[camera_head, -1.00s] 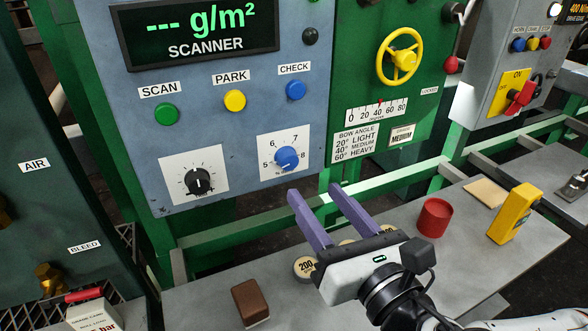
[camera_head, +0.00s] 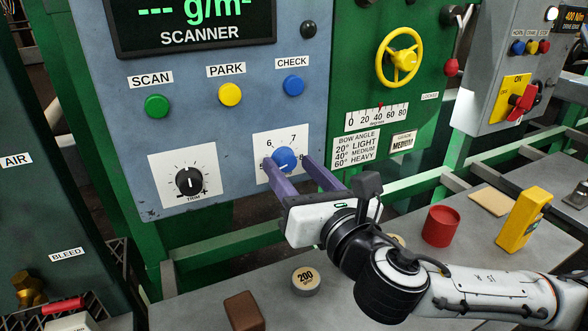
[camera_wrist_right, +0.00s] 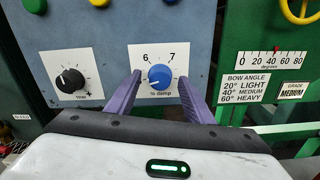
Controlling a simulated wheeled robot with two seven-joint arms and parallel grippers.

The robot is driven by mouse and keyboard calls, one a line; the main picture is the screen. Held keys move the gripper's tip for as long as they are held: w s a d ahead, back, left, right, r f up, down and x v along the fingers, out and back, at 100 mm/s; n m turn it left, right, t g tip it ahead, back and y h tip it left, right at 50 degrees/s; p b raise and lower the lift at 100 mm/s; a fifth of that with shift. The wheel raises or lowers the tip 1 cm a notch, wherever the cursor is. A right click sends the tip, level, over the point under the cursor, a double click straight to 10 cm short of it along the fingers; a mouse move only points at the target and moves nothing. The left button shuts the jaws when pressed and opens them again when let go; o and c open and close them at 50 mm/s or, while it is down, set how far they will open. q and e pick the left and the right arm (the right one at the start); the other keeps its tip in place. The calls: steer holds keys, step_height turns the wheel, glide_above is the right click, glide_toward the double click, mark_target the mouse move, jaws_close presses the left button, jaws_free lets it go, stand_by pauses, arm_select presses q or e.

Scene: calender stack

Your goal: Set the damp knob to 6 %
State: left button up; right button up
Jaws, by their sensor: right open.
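The damp knob (camera_head: 285,159) is blue and sits on a white dial plate (camera_head: 262,143) low on the blue-grey scanner panel. My left gripper is not in view.
A black trim knob (camera_head: 189,181) is left of the damp dial. Green scan (camera_head: 157,107), yellow park (camera_head: 230,95) and blue check (camera_head: 293,85) buttons sit above. A yellow handwheel (camera_head: 400,58) is at right. The bench below holds a 200 weight (camera_head: 305,280) and a red cylinder (camera_head: 441,226).

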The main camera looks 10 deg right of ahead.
steer(key=c, duration=1.1)
steer(key=shift+o, duration=0.3)
steer(key=shift+m, duration=0.3)
steer(key=m+p, duration=0.1)
steer(key=m, duration=0.1)
steer(key=shift+m, duration=0.4)
steer(key=m+p, duration=0.1)
steer(key=m, duration=0.1)
steer(key=shift+m, duration=0.4)
steer(key=m+p, duration=0.1)
steer(key=m, duration=0.3)
steer(key=shift+m+p, duration=0.45)
steer(key=shift+m, duration=1.15)
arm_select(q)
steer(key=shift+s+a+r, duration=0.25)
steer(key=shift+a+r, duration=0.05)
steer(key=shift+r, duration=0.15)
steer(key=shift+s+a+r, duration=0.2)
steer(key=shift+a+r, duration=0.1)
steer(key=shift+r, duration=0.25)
arm_select(e)
steer(key=shift+m, duration=0.3)
